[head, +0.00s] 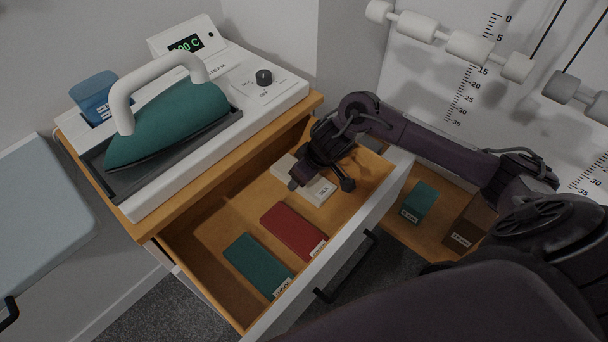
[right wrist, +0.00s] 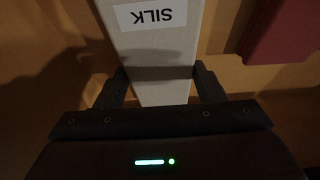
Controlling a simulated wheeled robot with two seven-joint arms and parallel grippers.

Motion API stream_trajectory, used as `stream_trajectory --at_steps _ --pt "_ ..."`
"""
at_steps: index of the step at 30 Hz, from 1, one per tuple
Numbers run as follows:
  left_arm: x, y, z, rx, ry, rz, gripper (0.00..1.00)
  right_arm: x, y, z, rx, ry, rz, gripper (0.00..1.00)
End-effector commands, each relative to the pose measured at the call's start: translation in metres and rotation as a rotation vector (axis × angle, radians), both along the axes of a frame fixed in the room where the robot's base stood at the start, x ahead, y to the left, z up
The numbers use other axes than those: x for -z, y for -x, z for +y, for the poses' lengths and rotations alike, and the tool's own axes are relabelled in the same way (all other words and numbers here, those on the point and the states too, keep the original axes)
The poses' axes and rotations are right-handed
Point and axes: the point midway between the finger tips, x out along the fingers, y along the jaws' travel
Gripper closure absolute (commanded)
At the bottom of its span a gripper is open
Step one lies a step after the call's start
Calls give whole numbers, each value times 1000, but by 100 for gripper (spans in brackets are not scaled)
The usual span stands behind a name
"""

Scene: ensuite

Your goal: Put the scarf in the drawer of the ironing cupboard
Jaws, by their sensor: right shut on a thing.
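The ironing cupboard's drawer (head: 180,232) is pulled open below the ironing top. A pale flat scarf (head: 318,193) with a label reading SILK lies inside it, toward the far right end. My right gripper (head: 320,186) reaches down into the drawer and is shut on this scarf, one finger on each long side. In the right wrist view the scarf (right wrist: 155,42) runs between the two fingers. In the head view the gripper hides part of it. I cannot tell whether it touches the drawer floor. My left gripper is not in view.
A red folded piece (head: 292,230) and a teal one (head: 257,264) lie in the drawer, apart from the scarf. An iron (head: 170,125) and a blue cup (head: 95,95) stand on top. A teal block (head: 420,200) and a brown block (head: 472,222) sit right of the drawer.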

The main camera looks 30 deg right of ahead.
Motion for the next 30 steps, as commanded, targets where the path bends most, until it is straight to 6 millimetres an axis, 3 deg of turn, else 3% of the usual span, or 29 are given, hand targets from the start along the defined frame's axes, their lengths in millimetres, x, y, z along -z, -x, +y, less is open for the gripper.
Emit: stream_trajectory --at_steps 8,9,14,23,30 --pt "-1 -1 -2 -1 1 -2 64 1 0 0 0 -1 -1 61" --pt "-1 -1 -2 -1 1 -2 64 2 0 0 0 -1 -1 36" --pt "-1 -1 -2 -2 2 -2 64 2 0 0 -1 -1 -1 15" --pt "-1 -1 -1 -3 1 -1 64 0 0 0 -1 0 -1 15" --pt "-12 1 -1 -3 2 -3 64 -33 10 -4 -2 1 -4 15"
